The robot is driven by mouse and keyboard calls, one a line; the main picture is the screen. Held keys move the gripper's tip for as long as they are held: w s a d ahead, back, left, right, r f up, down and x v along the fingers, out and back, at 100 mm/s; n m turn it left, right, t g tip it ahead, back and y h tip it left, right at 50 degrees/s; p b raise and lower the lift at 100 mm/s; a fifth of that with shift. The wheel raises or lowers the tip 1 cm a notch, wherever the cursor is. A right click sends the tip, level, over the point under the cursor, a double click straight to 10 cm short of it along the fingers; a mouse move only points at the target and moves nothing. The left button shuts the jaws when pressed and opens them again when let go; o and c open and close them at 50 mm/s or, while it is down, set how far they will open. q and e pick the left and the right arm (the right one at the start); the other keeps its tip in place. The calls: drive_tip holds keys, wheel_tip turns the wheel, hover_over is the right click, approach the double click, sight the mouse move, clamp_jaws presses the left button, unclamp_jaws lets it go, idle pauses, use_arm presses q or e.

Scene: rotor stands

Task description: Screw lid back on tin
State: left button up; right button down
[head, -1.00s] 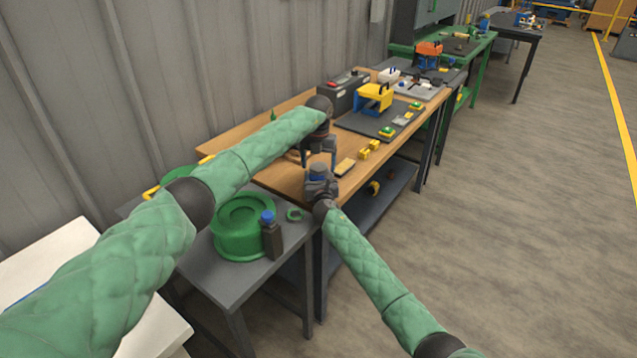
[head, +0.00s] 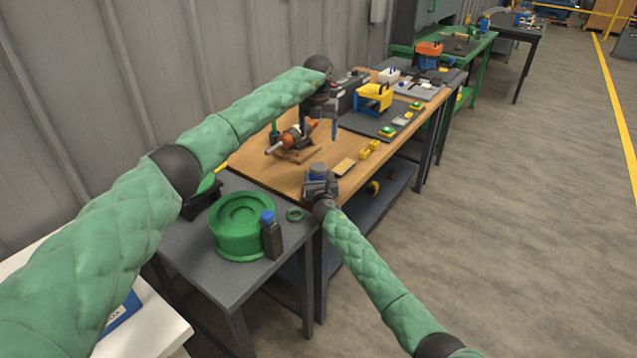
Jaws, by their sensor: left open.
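A small tin (head: 318,172) with a round blue-grey top stands upright at the front left end of the wooden bench. My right gripper (head: 320,187) is around its lower part and appears shut on it; its fingers are partly hidden. The round top looks like the lid on the tin, but it is too small to tell how tightly it sits. My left gripper (head: 324,127) is open, pointing down above the bench, behind and above the tin and apart from it. I see nothing between its fingers.
An orange-and-grey rotor (head: 294,137) rests on a wooden stand behind the tin. A green round part (head: 241,226) and a dark bottle with a blue cap (head: 271,238) stand on the grey table (head: 190,242).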

drive_tip(key=shift+c, duration=1.6)
unclamp_jaws()
drive_tip(key=shift+s, duration=0.1)
drive_tip(key=shift+s+d, duration=0.2)
drive_tip(key=shift+s, duration=1.05)
drive_tip(key=shift+s+d, duration=0.15)
drive_tip(key=shift+s, duration=1.1)
drive_tip(key=shift+s+d, duration=0.2)
drive_tip(key=shift+s, duration=1.05)
drive_tip(key=shift+f, duration=0.1)
